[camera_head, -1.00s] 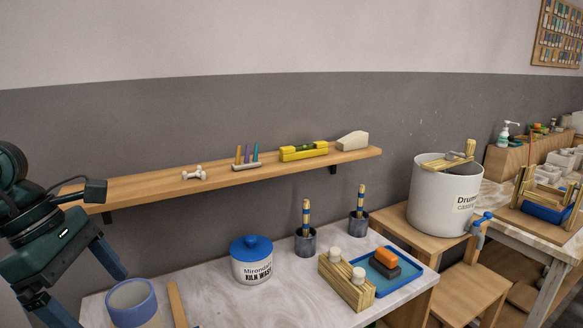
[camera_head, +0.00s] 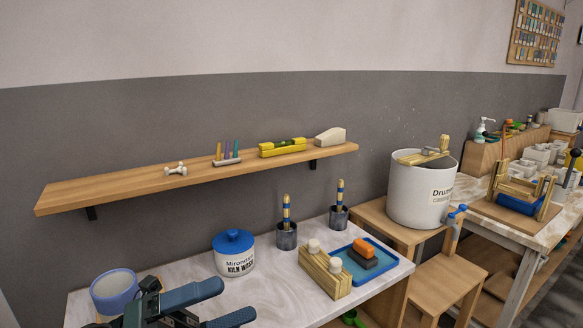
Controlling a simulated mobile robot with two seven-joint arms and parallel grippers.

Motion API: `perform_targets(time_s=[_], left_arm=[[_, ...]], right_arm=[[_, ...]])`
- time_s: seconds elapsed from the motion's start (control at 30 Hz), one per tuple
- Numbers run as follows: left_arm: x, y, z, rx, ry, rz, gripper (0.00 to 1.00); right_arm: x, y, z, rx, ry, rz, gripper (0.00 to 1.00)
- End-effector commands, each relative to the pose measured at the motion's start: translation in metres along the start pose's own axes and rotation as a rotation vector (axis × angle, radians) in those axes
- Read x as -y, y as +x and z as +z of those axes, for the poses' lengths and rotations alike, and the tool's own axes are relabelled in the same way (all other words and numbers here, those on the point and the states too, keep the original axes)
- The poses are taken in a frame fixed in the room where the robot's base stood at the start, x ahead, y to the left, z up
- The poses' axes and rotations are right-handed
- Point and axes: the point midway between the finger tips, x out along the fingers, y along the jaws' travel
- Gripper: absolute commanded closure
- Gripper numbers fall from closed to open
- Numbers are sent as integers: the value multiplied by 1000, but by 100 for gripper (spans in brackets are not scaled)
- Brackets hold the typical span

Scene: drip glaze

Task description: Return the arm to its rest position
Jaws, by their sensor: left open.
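My left gripper (camera_head: 226,302) is at the bottom of the head view, low at the front of the marble-topped table. Its two dark blue-grey fingers point right and are spread apart, with nothing seen between them. The blue-rimmed pot (camera_head: 115,291) stands just left of and behind the gripper. The white kiln wash jar with a blue lid (camera_head: 234,252) stands behind the fingers. The rest of my left arm is mostly cut off by the lower edge. My right gripper does not show.
A wooden block with two white knobs (camera_head: 325,271), a blue tray (camera_head: 399,259) and two brush cups (camera_head: 287,237) stand on the table's right half. A wooden shelf (camera_head: 120,188) runs along the wall above. A large white drum (camera_head: 402,190) stands at right.

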Motion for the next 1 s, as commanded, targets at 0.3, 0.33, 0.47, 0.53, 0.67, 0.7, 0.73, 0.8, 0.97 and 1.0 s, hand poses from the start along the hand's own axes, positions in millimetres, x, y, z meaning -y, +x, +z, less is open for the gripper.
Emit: perform_targets(time_s=[0.3, 0.33, 0.47, 0.53, 0.67, 0.7, 0.73, 0.8, 0.97, 1.0], left_arm=[[-162, -106, -32, 1062, -1097, -45, 7], [-176, -117, -46, 1138, -1179, -35, 7], [-220, -154, -109, 1408, -1473, 10, 7], [-234, -166, -139, 1512, -1588, 33, 7], [-246, -178, -177, 1629, -1720, 63, 7], [-248, -180, -183, 1648, -1740, 69, 7], [-249, -180, -186, 1658, -1752, 72, 7], [-250, -181, -189, 1664, -1760, 73, 7], [-250, -181, -189, 1664, -1760, 73, 7], [-250, -181, -189, 1664, -1760, 73, 7]], right_arm=[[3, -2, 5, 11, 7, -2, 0], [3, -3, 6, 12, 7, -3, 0], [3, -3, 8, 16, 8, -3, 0], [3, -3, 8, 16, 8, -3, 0], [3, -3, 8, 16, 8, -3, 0], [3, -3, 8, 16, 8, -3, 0], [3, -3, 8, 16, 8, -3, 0], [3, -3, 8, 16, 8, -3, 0], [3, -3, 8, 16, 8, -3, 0], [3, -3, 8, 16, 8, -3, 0]])
